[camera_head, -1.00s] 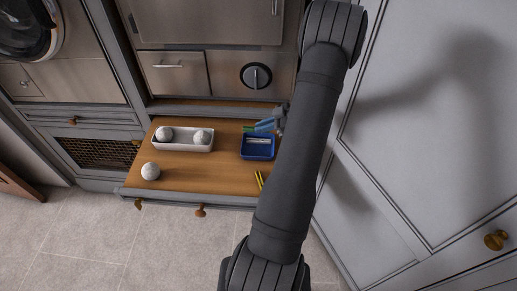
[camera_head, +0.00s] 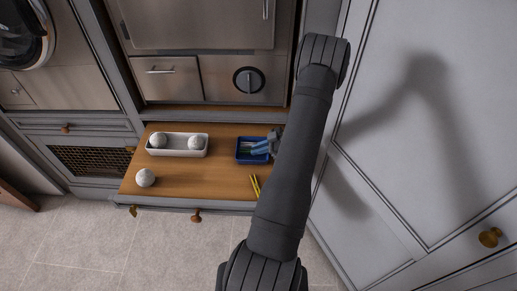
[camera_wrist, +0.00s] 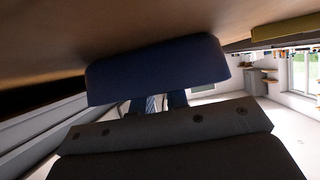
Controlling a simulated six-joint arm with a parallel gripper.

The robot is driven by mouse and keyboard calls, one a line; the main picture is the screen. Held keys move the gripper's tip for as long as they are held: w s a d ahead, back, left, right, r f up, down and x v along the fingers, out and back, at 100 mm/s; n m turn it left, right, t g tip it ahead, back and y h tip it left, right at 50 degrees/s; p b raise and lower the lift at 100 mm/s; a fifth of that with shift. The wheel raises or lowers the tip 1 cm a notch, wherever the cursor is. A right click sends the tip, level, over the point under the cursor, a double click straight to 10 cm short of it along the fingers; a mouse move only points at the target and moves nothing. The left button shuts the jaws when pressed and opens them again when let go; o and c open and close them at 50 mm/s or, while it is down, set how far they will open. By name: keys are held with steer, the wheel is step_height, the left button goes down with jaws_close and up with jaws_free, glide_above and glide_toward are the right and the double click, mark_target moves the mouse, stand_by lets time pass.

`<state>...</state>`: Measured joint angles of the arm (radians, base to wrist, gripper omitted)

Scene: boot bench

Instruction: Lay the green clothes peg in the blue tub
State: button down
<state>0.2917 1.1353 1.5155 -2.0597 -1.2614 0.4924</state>
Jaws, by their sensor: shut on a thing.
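The blue tub (camera_head: 252,161) stands on the wooden bench top at the right. My gripper (camera_head: 251,148) comes in from the right, with its blue fingers over and partly within the tub's outline. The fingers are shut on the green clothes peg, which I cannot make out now. In the wrist view the tub's dark blue wall (camera_wrist: 155,72) hides the tips of my gripper (camera_wrist: 160,103). I cannot tell whether the peg touches the tub's floor. A pale thing lies inside the tub, partly covered by the fingers.
A white tray (camera_head: 178,153) with two grey-white balls stands at the left of the bench top. Another ball (camera_head: 146,178) lies in front of it. Thin yellow sticks (camera_head: 255,185) lie in front of the tub. The middle of the wood is clear.

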steer(key=shift+f, duration=0.1)
steer(key=c, duration=1.7)
jaws_free()
steer(key=shift+d+r, duration=0.15)
steer(key=shift+r, duration=0.05)
steer(key=v, duration=0.7)
steer(key=shift+d, duration=0.1)
steer(key=x, duration=0.7)
steer(key=shift+a+f, duration=0.15)
steer(key=shift+a, duration=0.2)
steer(key=shift+r, duration=2.3)
steer(key=shift+d, duration=0.1)
